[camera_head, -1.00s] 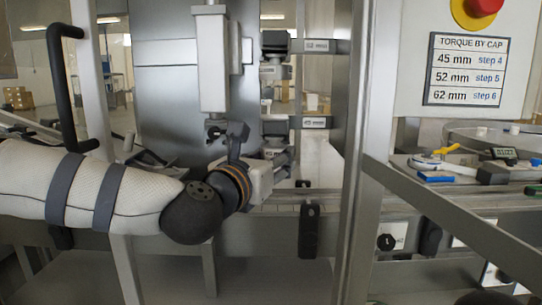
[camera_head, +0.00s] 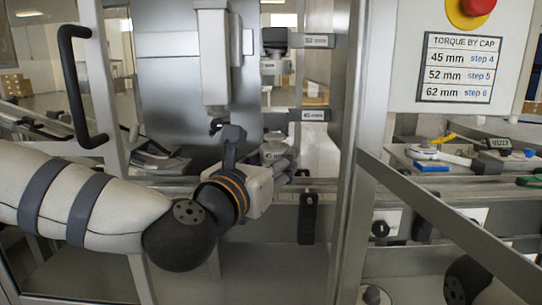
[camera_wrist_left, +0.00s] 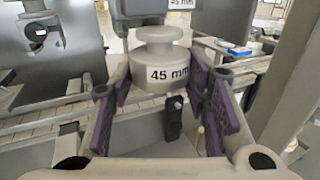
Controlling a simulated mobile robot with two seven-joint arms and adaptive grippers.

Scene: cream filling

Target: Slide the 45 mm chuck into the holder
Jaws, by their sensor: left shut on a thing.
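The 45 mm chuck (camera_wrist_left: 157,65) is a light grey, stepped round piece with a "45 mm" label. It stands upright between the purple-padded fingers of my left gripper (camera_wrist_left: 160,100), which is shut on it. In the head view the chuck (camera_head: 273,153) shows partly behind my left gripper (camera_head: 284,167). The holder place labelled "45 mm" (camera_head: 312,115) is just above the chuck on the machine. In the wrist view a dark grey holder block (camera_wrist_left: 140,12) is above and behind the chuck's top, cut by the frame edge. My right gripper is out of view.
A second chuck in a dark holder (camera_head: 275,40) hangs higher up. A white vertical machine unit (camera_head: 213,60) stands just left of the holders. A metal post (camera_head: 362,120) rises close on the right. A sign (camera_head: 465,68) lists torque steps by cap size.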

